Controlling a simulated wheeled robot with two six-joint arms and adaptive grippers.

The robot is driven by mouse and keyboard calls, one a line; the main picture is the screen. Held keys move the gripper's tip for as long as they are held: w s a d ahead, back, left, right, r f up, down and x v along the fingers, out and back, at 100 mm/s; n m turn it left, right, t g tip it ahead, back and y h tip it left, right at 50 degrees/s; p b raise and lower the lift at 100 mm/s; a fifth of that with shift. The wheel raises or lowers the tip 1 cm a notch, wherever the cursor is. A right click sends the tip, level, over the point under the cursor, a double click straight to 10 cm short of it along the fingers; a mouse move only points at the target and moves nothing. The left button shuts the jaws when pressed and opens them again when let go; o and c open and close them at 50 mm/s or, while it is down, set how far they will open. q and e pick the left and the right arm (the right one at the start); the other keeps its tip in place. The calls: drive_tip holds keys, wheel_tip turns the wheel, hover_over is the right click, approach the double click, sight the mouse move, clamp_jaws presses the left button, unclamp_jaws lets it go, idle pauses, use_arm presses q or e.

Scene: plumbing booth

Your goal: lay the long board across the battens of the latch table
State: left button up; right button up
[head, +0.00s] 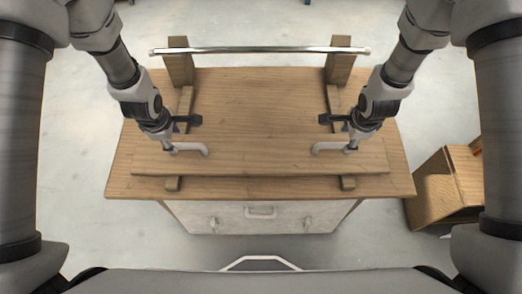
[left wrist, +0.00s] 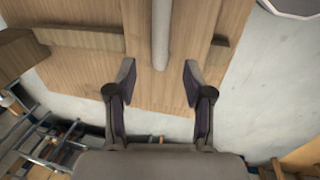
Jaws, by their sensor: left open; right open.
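The long board (head: 260,165) lies level across the left batten (head: 173,184) and the right batten (head: 348,183) of the latch table (head: 258,100), near its front edge. The batten ends show in front of and behind the board. It carries a pale left handle (head: 194,148) and right handle (head: 326,147). My left gripper (head: 172,149) is open at the outer end of the left handle; in the left wrist view the handle (left wrist: 161,30) ends near its spread fingertips (left wrist: 158,80). My right gripper (head: 349,149) is open at the right handle's outer end.
A metal bar (head: 260,49) spans two wooden posts (head: 180,63) at the table's back. A pale drawer front (head: 262,218) with a handle is below the front edge. A wooden box (head: 437,190) stands on the floor at right. The table's middle is clear.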

sight(178, 145)
use_arm(q)
drive_tip(key=f, duration=0.2)
drive_tip(key=w+f, duration=0.1)
drive_tip(key=f, duration=0.4)
drive_tip(key=shift+w+a+f, duration=0.1)
drive_tip(key=shift+w, duration=0.15)
use_arm(e)
drive_tip(key=f, duration=0.2)
drive_tip(key=w+f, duration=0.1)
drive_tip(key=f, duration=0.4)
drive_tip(key=shift+w+a, duration=0.1)
drive_tip(key=shift+w, duration=0.15)
use_arm(q)
drive_tip(key=shift+s, duration=0.1)
clamp_jaws()
use_arm(e)
drive_tip(key=shift+s, duration=0.1)
clamp_jaws()
